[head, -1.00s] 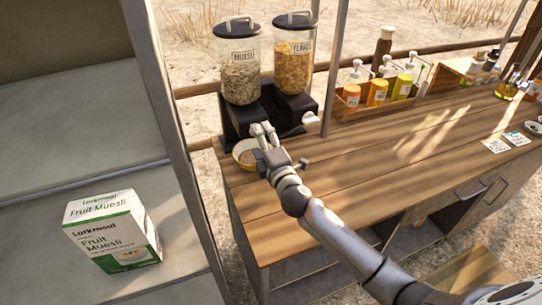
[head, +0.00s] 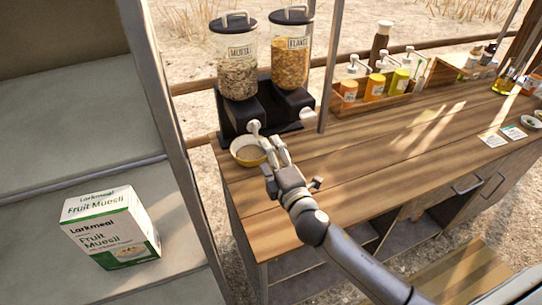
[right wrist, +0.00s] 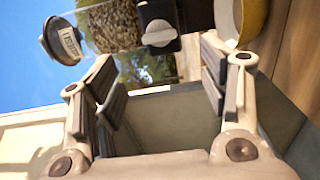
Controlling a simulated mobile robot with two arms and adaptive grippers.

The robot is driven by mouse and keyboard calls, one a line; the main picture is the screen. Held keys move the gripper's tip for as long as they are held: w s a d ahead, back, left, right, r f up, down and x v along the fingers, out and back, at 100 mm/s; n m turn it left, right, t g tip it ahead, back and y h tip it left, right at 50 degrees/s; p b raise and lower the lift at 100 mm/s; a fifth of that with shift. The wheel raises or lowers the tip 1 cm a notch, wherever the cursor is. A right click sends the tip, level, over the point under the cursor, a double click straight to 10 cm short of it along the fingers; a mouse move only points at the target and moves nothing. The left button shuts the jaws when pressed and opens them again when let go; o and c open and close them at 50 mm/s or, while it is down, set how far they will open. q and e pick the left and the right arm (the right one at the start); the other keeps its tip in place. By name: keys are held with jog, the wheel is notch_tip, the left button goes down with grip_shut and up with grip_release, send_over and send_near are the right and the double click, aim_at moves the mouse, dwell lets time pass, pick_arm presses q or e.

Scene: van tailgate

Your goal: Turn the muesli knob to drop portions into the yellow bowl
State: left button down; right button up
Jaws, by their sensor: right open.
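The muesli dispenser (head: 238,75), a clear canister with a dark lid, stands on a black base at the back left of the counter. Its white knob (head: 255,127) faces me and also shows in the right wrist view (right wrist: 158,34). The yellow bowl (head: 242,161) sits below the knob with greyish-brown contents; it also shows in the right wrist view (right wrist: 256,18). My right gripper (head: 278,147) is open and empty, just right of the knob and bowl. In the right wrist view the knob lies beyond the gap between the fingers (right wrist: 158,65). My left gripper is out of view.
The flakes dispenser (head: 290,60) with its own knob (head: 308,116) stands right beside the muesli. A wooden rack of bottles (head: 350,108) is further right. A muesli box (head: 110,230) sits on the left shelf. The counter's middle (head: 400,150) is mostly clear.

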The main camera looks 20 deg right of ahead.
aim_at(257, 130)
jog(key=c, duration=0.4)
jog(key=shift+r+n, duration=0.1)
jog(key=shift+n, duration=0.6)
jog(key=shift+c, duration=1.1)
jog(key=shift+s+n+p, duration=0.1)
jog(key=shift+n+p, duration=0.3)
jog(key=shift+n, duration=0.7)
jog(key=shift+c, duration=0.9)
jog(key=w+n+p, duration=0.1)
jog(key=w+n, duration=0.2)
jog(key=n, duration=0.1)
jog(key=w+n+p, duration=0.1)
jog(key=w+n, duration=0.2)
jog(key=n, duration=0.2)
jog(key=w+n+p, duration=0.1)
jog(key=w+n, duration=0.3)
jog(key=n, duration=0.1)
jog(key=shift+a+r, duration=0.1)
jog(key=shift+r, duration=0.1)
jog(key=shift+c, duration=0.2)
grip_shut()
